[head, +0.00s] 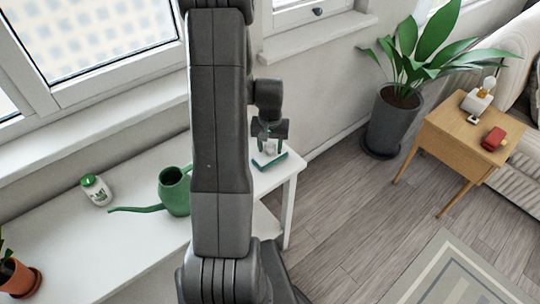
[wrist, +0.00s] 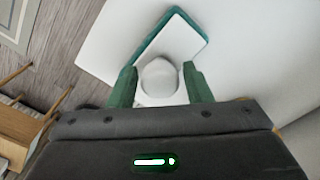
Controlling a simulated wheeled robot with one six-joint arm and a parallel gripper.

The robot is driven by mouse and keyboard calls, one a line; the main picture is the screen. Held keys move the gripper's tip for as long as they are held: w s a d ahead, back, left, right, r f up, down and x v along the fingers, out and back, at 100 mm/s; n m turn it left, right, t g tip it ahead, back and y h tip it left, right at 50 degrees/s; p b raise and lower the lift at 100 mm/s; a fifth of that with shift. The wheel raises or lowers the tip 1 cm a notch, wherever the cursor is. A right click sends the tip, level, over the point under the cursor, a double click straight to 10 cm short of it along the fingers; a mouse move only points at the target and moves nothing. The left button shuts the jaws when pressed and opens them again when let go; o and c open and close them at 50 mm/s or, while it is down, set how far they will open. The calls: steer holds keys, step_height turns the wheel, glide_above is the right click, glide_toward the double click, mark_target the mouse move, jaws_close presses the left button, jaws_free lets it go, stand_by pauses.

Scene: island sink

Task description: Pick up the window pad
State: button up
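The window pad is a white block with a teal edge and a round white knob-like handle. It lies at the right end of the white bench, and its teal edge shows in the head view (head: 273,164). In the wrist view the pad (wrist: 184,38) is at top centre, with the handle nearest me. My gripper (head: 269,142) is above the pad, pointing down. In the wrist view its green fingers (wrist: 160,70) stand apart on either side of the handle, with narrow gaps seeming to show. My arm hides part of the bench.
On the white bench (head: 130,250) stand a green watering can (head: 174,190), a white jar with a green lid (head: 96,190) and a potted plant (head: 17,278). A window rises behind. A wooden side table (head: 460,135) and a large potted plant (head: 392,115) stand right.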

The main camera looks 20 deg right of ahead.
mark_target(270, 145)
steer(key=c, duration=0.7)
step_height(270, 145, up, 10)
steer(key=shift+r, duration=0.1)
steer(key=shift+o, duration=1.1)
steer(key=shift+c, duration=0.5)
